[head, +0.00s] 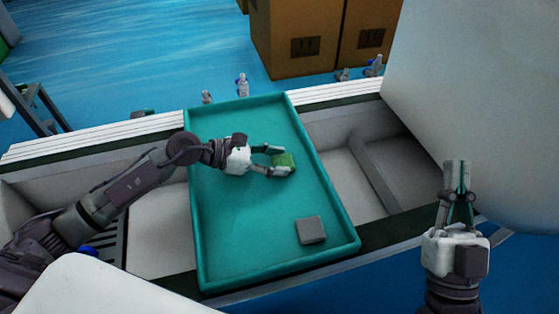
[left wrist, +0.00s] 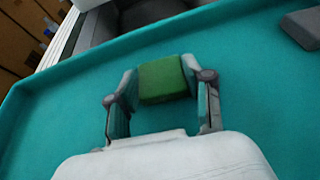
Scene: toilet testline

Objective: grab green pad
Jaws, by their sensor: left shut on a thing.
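The green pad (head: 286,160) is a small square block in the teal tray (head: 205,270), right of the tray's middle. My left gripper (head: 279,161) reaches in from the left and is shut on the pad, one finger on each side. In the left wrist view the green pad (left wrist: 162,80) sits between the two fingertips of the left gripper (left wrist: 163,88). Whether the pad is lifted off the tray floor I cannot tell. My right gripper (head: 457,178) is at the right, outside the tray, pointing away from me; its fingers look close together and hold nothing visible.
A grey pad (head: 311,230) lies in the tray near its front right. The tray rests across a pale trough (head: 350,165). Bottles (head: 242,85) stand beyond the far edge, with cardboard boxes (head: 300,40) behind. A large white surface (head: 480,90) fills the upper right.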

